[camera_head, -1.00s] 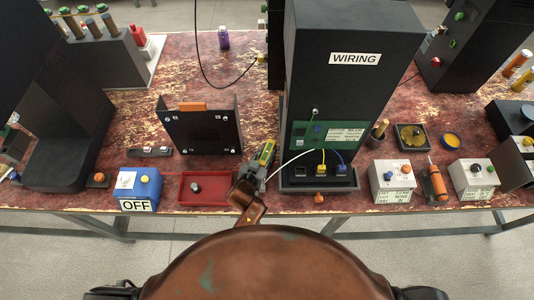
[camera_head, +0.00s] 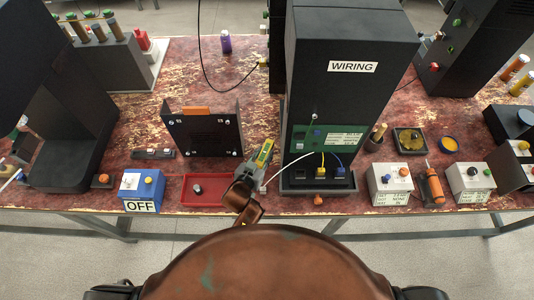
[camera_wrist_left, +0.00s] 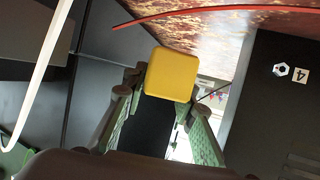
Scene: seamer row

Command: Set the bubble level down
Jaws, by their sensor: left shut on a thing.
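The yellow bubble level (camera_head: 264,152) is in my left gripper (camera_head: 257,163), between the dark panel and the wiring cabinet. The gripper is shut on it and holds it tilted. In the left wrist view the level's yellow end (camera_wrist_left: 171,75) shows between the two green-padded fingers of the left gripper (camera_wrist_left: 158,100). Most of its length is hidden there. From the head view I cannot tell how high it is above the table (camera_head: 270,105). My right gripper is not in view.
The wiring cabinet (camera_head: 345,100) stands close on the right, with a white cable (camera_head: 285,168) beside the gripper. A dark upright panel (camera_head: 204,133) and a red tray (camera_head: 215,182) are on the left. Bare worn tabletop lies behind the panel.

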